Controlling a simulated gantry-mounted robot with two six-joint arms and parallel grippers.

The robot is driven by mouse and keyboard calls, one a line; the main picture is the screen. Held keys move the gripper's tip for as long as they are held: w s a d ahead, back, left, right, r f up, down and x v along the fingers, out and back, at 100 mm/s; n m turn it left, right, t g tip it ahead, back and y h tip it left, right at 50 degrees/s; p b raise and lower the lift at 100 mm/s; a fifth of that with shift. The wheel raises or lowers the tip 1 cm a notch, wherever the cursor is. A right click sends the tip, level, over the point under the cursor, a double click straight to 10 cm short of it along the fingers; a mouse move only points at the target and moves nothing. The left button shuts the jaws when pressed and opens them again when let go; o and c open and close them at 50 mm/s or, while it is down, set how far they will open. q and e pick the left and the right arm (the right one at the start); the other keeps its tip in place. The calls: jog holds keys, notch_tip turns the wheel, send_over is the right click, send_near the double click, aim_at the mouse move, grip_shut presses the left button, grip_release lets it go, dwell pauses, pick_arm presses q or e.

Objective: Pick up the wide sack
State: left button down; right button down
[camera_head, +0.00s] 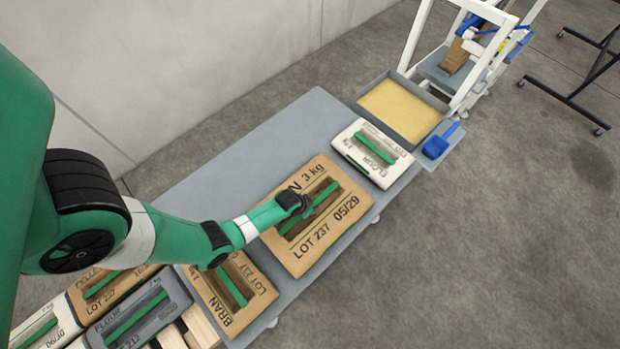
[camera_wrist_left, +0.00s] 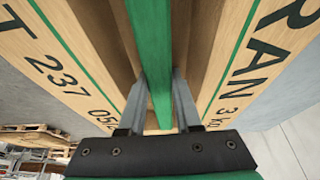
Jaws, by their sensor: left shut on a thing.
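The wide sack is a large tan bran sack (camera_head: 298,257) with dark print and a green strip handle (camera_head: 325,196) in a recess across its middle. It shows in the head view over the grey table, and it fills the top of the left wrist view (camera_wrist_left: 75,75). My left gripper (camera_head: 303,206) is at the handle. In the left wrist view its two fingers (camera_wrist_left: 158,98) are shut on the green strip, one on each side. Whether the sack's underside touches the table cannot be told. My right gripper is not in view.
A white flour sack (camera_head: 357,168) lies on the grey table (camera_head: 275,135) behind. A smaller bran sack (camera_head: 262,287) lies in front, with several more sacks lower left. A grain tray (camera_head: 373,79), blue scoop (camera_head: 438,143) and white frame (camera_head: 414,38) stand at the back right.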

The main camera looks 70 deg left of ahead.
aim_at(313, 204)
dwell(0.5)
pick_arm(q)
jog(key=shift+w+a+r, duration=0.1)
jog(key=shift+w+r, duration=0.15)
jog(key=shift+s, duration=0.1)
jog(key=shift+r+p, duration=0.35)
jog(key=shift+r, duration=0.05)
jog(key=r, duration=0.1)
jog(key=r+p, duration=0.2)
jog(key=shift+s+r, duration=0.25)
jog(key=shift+s, duration=0.05)
jog(key=s+r+p, duration=0.7)
jog(key=s+r, duration=0.1)
jog(key=s, duration=0.5)
jog(key=shift+s+r, duration=0.25)
jog(key=shift+r, duration=0.05)
